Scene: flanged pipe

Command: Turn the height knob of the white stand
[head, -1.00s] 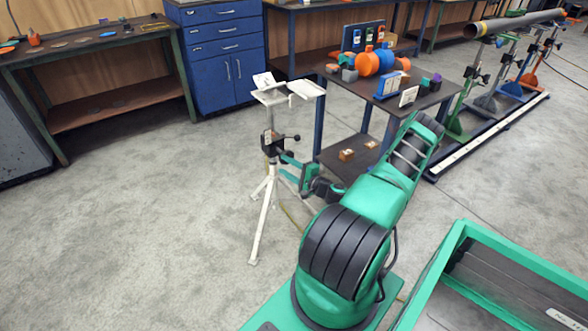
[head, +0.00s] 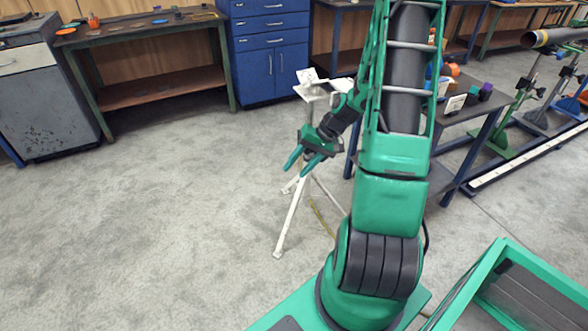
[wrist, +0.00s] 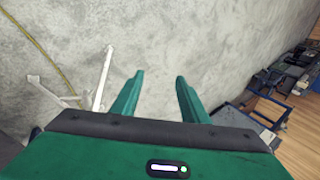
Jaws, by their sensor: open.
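The white stand (head: 289,225) stands upright on its splayed legs on the concrete floor in the head view. Its top plate shows above my arm, while its middle, with the height knob, is hidden behind my gripper and wrist. My gripper (head: 299,165) is open and empty in front of the stand, its fingers pointing down and left. In the wrist view the open fingers of my gripper (wrist: 158,84) have only floor between them. Legs of the white stand (wrist: 103,80) show to their left. The knob cannot be seen there.
A dark table with small items (head: 465,110) stands right of the stand, partly behind my arm. A blue cabinet (head: 270,65) and a workbench (head: 150,85) line the back. A pipe on coloured stands (head: 550,38) is at the far right. The floor at left is clear.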

